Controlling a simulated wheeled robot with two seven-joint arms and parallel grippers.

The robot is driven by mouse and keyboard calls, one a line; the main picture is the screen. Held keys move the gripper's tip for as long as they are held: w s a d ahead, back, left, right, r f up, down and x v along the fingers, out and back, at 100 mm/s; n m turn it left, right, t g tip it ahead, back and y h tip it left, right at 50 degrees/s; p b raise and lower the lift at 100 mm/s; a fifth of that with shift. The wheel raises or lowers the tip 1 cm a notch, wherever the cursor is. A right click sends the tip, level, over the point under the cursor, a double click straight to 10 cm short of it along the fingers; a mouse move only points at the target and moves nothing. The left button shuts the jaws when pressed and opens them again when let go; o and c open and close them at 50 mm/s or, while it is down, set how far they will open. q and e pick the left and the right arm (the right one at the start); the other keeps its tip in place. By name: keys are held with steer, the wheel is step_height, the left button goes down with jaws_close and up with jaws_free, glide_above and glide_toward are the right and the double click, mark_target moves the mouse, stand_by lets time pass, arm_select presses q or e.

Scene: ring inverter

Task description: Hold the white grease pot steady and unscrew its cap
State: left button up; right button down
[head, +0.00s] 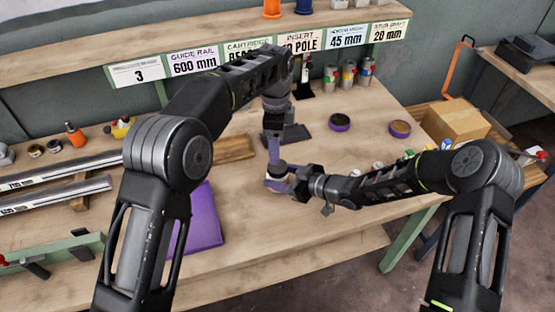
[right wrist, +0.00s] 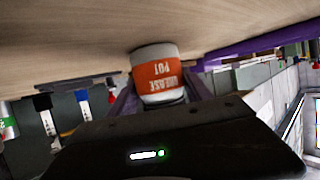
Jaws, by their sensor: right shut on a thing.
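The white grease pot (head: 276,179) stands upright on the bench in the head view, small and partly hidden by the grippers. In the right wrist view the pot (right wrist: 158,72) shows upside down with its orange "GREASE POT" label. My right gripper (head: 277,186) comes in from the right and is shut on the pot's body, a finger at either side. The dark cap (head: 278,168) is on top of the pot. My left gripper (head: 274,154) points straight down just above the cap, its fingers seen edge-on. Whether they touch or grip the cap is not clear.
A purple mat (head: 201,222) lies left of the pot. Two round tins (head: 339,122) (head: 400,128) sit behind to the right. Steel rails (head: 62,188) lie at the left. Bottles (head: 348,75) stand at the back under a labelled shelf. Bare bench lies in front of the pot.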

mark_target(278, 176)
arm_select(q)
steer(key=m, duration=0.4)
steer(key=shift+d+m, duration=0.15)
steer(key=shift+m, duration=0.25)
steer(key=m, duration=0.3)
steer(key=shift+r+m, duration=0.1)
steer(key=shift+m, duration=0.2)
steer(key=shift+f, duration=4)
